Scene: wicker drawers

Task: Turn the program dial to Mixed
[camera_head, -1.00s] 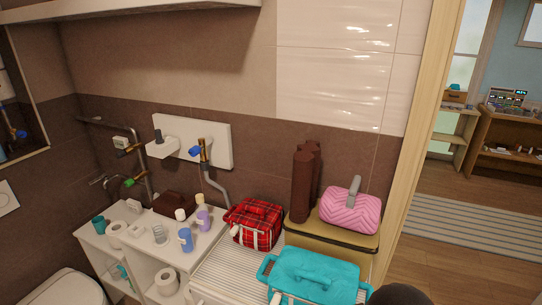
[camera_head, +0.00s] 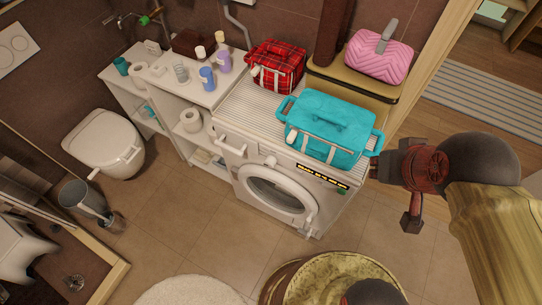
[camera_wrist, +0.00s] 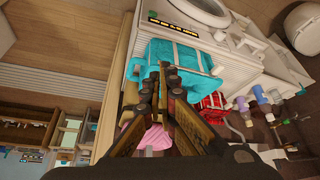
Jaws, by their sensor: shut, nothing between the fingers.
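The white washing machine (camera_head: 232,165) stands against the wall with its round door (camera_head: 280,190) facing the room. Its lit display strip (camera_head: 322,178) is on the upper front panel and also shows in the wrist view (camera_wrist: 180,30).
The turquoise bag (camera_head: 325,128) and red plaid bag (camera_head: 277,67) lie on the machine's ribbed top. A pink bag (camera_head: 380,58) sits on a tan box (camera_head: 350,84) behind. Shelf (camera_head: 150,85) and toilet (camera_head: 103,140) stand left. Tiled floor (camera_head: 190,240) in front is open.

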